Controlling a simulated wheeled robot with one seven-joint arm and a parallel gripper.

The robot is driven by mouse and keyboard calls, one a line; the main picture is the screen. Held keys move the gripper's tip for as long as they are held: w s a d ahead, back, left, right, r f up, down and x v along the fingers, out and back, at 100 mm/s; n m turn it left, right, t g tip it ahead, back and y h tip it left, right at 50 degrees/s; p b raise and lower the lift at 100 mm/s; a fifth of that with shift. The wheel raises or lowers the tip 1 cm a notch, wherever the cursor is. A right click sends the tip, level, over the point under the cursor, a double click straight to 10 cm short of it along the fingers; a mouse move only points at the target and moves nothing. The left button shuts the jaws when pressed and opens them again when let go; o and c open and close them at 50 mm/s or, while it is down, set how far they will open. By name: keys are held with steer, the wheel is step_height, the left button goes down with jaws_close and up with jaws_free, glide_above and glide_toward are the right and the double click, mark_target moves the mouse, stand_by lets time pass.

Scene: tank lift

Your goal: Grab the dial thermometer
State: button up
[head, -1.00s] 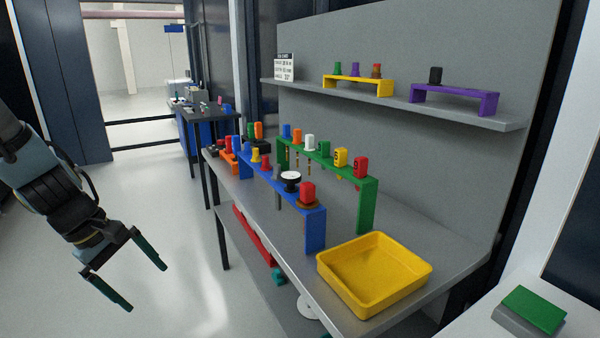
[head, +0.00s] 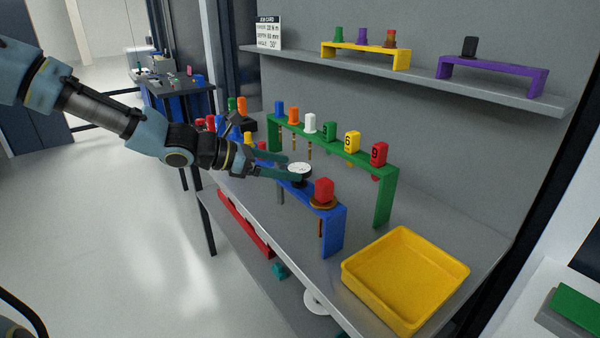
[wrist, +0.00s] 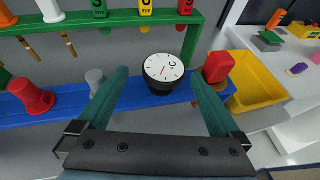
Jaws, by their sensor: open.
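The dial thermometer (head: 299,172) has a round white face with a black rim and stands in the blue rack (head: 333,228) on the grey bench. In the wrist view, its dial (wrist: 164,69) faces up with a °C mark and a red needle. My gripper (head: 283,167) is open, with its two green fingers reaching toward the dial from the left. In the wrist view, the dial lies between and slightly beyond the fingertips (wrist: 160,78). I cannot tell whether either finger touches it. The thermometer's lower part is mostly hidden.
A red-topped tool (head: 323,191) stands right beside the thermometer in the blue rack, close to one finger. A green rack (head: 388,200) with several coloured handles stands behind. A yellow tray (head: 405,280) sits at the right end of the bench. A shelf (head: 420,80) runs above.

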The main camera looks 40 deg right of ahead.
mark_target(309, 171)
steer(key=shift+s+x, duration=0.15)
steer(key=shift+x, duration=1.55)
steer(key=shift+s+x, duration=0.1)
steer(key=shift+x, duration=1.65)
steer(key=shift+a, duration=0.1)
steer(key=c, duration=1.3)
